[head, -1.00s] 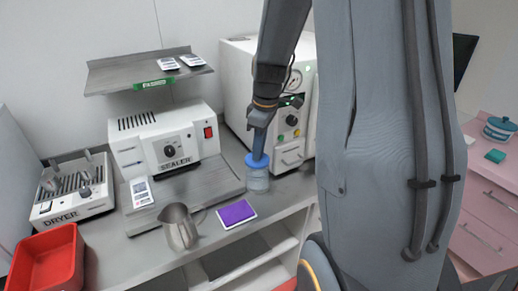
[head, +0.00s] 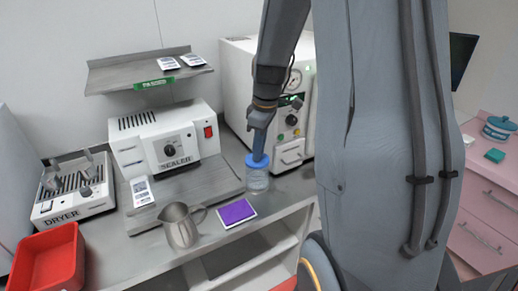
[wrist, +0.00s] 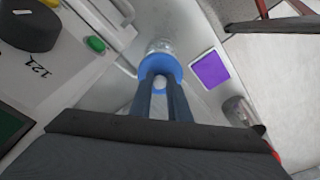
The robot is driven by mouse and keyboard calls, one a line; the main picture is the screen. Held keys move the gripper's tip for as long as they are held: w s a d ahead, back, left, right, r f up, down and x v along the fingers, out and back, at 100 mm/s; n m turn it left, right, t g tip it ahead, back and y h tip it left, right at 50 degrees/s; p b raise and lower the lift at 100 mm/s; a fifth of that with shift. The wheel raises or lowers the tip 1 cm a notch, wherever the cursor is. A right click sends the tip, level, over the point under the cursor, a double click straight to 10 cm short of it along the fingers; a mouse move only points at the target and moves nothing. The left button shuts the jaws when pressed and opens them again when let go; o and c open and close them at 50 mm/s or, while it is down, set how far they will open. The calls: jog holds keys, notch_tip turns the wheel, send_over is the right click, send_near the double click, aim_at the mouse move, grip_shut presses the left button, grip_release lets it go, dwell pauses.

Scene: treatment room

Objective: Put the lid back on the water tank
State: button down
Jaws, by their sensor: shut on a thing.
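A round blue lid (head: 256,161) sits at the top of the clear water tank (head: 257,182), which stands upright on the grey counter in front of the white steam machine. My gripper (head: 259,151) reaches down from above and is shut on the lid's raised middle. In the wrist view, both fingers (wrist: 160,84) close on a small pale knob at the centre of the lid (wrist: 173,68). The clear tank (wrist: 159,46) shows just beyond the lid's edge. The lid looks level and over the tank's mouth; I cannot tell whether it is fully seated.
The white machine (head: 238,77) stands close behind the tank. A purple pad (head: 237,212) and a metal pitcher (head: 180,226) are to the left on the counter (head: 119,257). The sealer (head: 137,137), dryer (head: 84,193) and red bin (head: 48,262) stand further left.

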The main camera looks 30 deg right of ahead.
dwell(0.3)
jog(key=c, duration=1.1)
grip_release()
jog(key=shift+r+p, duration=2.7)
jog(key=shift+r, duration=0.75)
grip_shut()
